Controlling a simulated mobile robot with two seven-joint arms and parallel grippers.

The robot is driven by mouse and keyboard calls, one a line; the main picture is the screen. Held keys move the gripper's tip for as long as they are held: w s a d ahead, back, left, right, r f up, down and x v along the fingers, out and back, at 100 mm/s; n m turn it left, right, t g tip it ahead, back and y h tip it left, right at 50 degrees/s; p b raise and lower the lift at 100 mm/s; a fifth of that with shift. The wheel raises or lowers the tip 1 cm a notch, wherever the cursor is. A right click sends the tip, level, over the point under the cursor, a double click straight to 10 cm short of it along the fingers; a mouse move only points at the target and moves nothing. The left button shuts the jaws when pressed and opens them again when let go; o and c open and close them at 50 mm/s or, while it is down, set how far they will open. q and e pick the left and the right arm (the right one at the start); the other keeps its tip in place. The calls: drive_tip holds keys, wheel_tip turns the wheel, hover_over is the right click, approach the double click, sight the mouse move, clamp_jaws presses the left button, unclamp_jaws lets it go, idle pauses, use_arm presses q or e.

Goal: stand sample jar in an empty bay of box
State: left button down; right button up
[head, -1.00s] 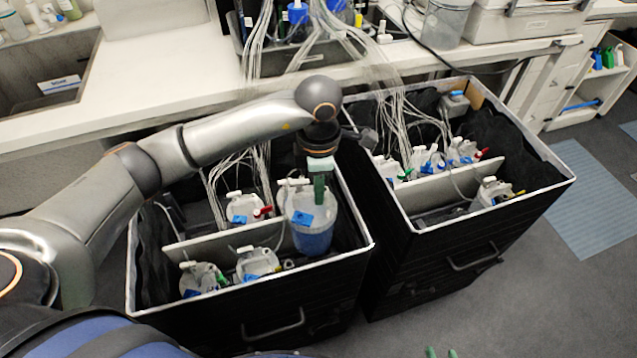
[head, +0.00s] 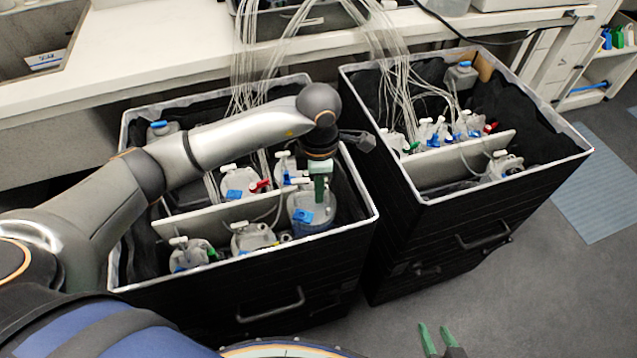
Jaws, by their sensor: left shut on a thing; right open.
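The sample jar (head: 307,218) is clear with blue contents and a blue label. It sits low inside the left black box (head: 340,240), in the front row at the right end, upright as far as I see. The front wall rim hides its base, so I cannot tell if it touches the floor. My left gripper (head: 319,190) points down with green fingers shut on the jar's top. My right gripper (head: 437,340) is open and empty at the bottom edge, in front of the boxes, with only its green fingertips showing.
Other jars (head: 252,238) (head: 188,254) stand to the left in the front row. A pale divider (head: 205,217) separates them from back-row jars (head: 240,181) with tubing. A second black box (head: 470,215) with several jars stands at right. Tubes hang from the bench (head: 180,65).

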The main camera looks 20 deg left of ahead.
sight(319, 208)
use_arm(q)
wheel_tip(319, 208, down, 7)
drive_tip(key=b, duration=0.4)
drive_tip(key=shift+r, duration=0.3)
use_arm(e)
drive_tip(key=f, duration=0.1)
drive_tip(key=a+f, duration=0.1)
drive_tip(key=f, duration=0.1)
drive_tip(key=shift+w, duration=0.1)
use_arm(q)
drive_tip(key=shift+f+b, duration=0.45)
drive_tip(key=shift+f, duration=0.05)
use_arm(e)
drive_tip(key=shift+w+f, duration=0.15)
drive_tip(key=shift+f, duration=0.25)
use_arm(q)
drive_tip(key=shift+f+b, duration=1.2)
drive_tip(key=shift+f, duration=0.25)
use_arm(e)
drive_tip(key=shift+f, duration=1.1)
use_arm(q)
drive_tip(key=shift+s+f, duration=0.1)
drive_tip(key=shift+f, duration=0.2)
use_arm(e)
drive_tip(key=shift+f, duration=0.2)
use_arm(q)
drive_tip(key=c, duration=0.8)
unclamp_jaws()
